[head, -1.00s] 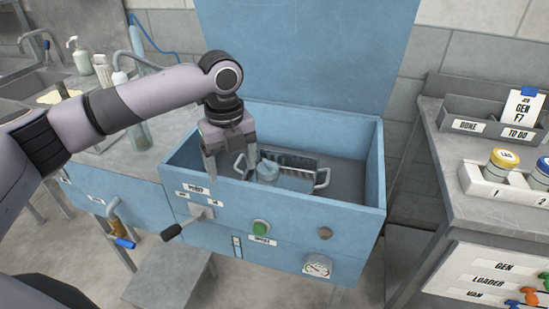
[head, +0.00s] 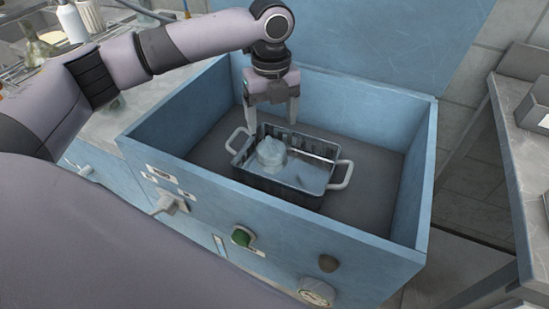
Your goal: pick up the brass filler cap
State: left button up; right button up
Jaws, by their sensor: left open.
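My left gripper (head: 271,120) hangs pointing down over the back rim of a grey wire basket (head: 276,190). Its two fingers are apart and I see nothing held between them. The basket has white loop handles at both ends and sits inside a blue open-topped tank (head: 200,145). A pale blue, rounded, translucent-looking object (head: 271,152) is in the basket, in front of the fingers. I cannot make out a brass-coloured filler cap in the basket. My right gripper is not in view.
The tank's raised lid (head: 400,40) stands behind it. A grey bench (head: 525,150) stands at right. The tank floor right of the basket is clear.

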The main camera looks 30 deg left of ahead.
aim_at(273, 144)
pick_arm(q)
jog(key=f, duration=0.4)
jog(key=f+b, duration=0.1)
jog(key=f, duration=0.3)
jog(key=shift+w+f+b, duration=0.2)
jog(key=shift+f+b, duration=0.1)
jog(key=c, duration=1)
